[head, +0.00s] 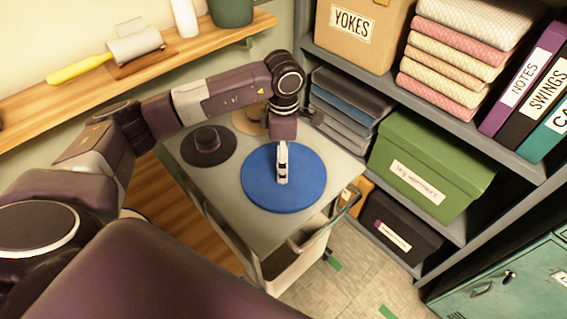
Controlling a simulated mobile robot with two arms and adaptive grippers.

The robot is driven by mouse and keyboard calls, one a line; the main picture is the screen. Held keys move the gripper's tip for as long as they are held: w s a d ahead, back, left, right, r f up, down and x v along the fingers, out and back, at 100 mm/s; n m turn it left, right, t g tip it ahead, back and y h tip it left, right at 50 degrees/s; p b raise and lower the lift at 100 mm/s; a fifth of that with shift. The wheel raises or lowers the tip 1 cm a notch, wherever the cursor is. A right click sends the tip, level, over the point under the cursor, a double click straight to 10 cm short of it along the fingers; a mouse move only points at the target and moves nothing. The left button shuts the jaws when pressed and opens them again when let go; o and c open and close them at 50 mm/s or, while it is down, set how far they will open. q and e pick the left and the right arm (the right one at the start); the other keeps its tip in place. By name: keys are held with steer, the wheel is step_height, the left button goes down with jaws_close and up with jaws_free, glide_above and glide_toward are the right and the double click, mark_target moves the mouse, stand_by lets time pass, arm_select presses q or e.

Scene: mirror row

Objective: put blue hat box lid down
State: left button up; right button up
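The blue hat box lid (261,186) is a round flat disc at the right part of the grey cart top (252,229). My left gripper (282,182) comes down over the middle of the lid, its pale narrow end pointing down at it. I cannot tell whether the fingers are shut on the lid or whether the lid touches the cart top. My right gripper is not in view.
Shelves at the right hold a green box (425,165), a black box (400,228), folded cloths and binders. A wooden wall shelf (50,107) runs at the upper left.

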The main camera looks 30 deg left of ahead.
arm_select(q)
step_height(320, 180, up, 10)
steer(key=b, duration=0.1)
stand_by(0.5)
